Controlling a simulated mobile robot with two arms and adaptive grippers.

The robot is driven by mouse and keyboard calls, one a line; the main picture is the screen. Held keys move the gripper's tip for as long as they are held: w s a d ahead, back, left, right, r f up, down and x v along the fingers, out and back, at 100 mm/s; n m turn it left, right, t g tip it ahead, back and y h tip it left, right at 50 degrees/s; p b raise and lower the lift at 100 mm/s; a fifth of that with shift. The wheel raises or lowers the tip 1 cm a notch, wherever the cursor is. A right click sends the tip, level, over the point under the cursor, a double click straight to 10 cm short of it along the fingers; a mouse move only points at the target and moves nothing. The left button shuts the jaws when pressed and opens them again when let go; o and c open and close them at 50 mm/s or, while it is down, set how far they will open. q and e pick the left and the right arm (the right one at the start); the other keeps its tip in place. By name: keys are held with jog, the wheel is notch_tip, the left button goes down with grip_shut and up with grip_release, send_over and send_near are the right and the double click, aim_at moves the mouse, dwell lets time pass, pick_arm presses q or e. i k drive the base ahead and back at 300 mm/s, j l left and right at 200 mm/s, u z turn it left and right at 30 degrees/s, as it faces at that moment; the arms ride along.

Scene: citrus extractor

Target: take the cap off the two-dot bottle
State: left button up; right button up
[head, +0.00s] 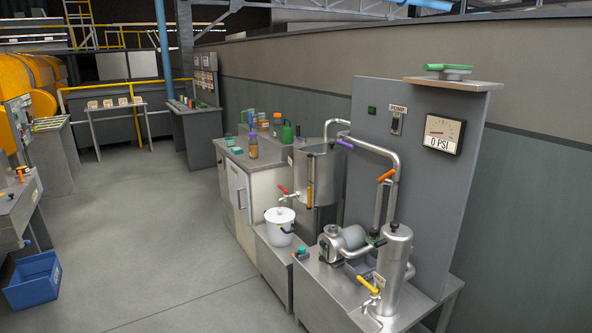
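Several small bottles stand on the grey cabinet top in the middle of the head view. One amber bottle with a purple cap (253,134) stands near the cabinet's front edge. The bottles are too small for me to see any dots, so I cannot tell which is the two-dot bottle. Neither of my grippers is in view.
Right of the bottles stand a steel tank (318,172), a white lidded bucket (280,226) and a pump (343,241) with pipes. A blue crate (33,281) lies on the floor at left. The floor (165,225) in front of the cabinet is clear.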

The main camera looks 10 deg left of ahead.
aim_at(253, 153)
jog(key=i+j+u, duration=0.3)
jog(key=i, duration=0.2)
jog(key=i+j+u, duration=0.3)
jog(key=i, duration=0.25)
jog(key=i+u, duration=0.35)
jog(key=i, duration=0.2)
jog(key=i+z, duration=0.1)
jog(key=i, duration=0.55)
jog(key=i+j+z, duration=0.1)
jog(key=i, duration=0.5)
jog(key=i+j+z, duration=0.1)
jog(key=i, duration=0.55)
